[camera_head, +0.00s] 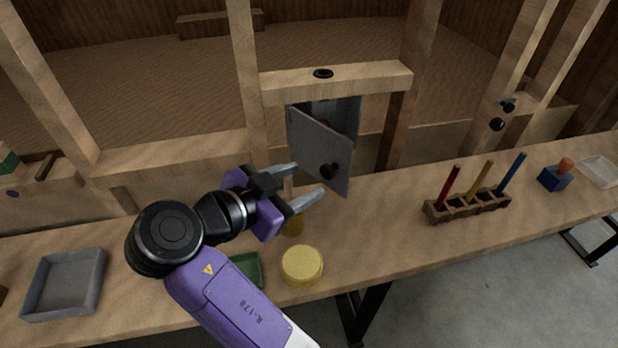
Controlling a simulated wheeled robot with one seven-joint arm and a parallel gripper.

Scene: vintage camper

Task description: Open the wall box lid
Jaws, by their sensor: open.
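The grey wall box (347,113) is set in the wooden frame above the bench. Its grey lid (316,144) stands partly swung out, tilted, with a black knob (329,171) near its lower right. Part of the box's inside shows above the lid, with a small reddish thing in it. My gripper (308,182) is open and empty, with its two grey fingers pointing right toward the lid. The fingertips are just left of the knob in the picture; I cannot tell whether they touch the lid.
A wooden rack (468,205) with red, yellow and blue sticks stands on the bench to the right. A yellow round lid (302,265), a green tray (249,269) and a grey tray (65,284) lie along the front. Wooden posts flank the box. Bench between yellow lid and rack is clear.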

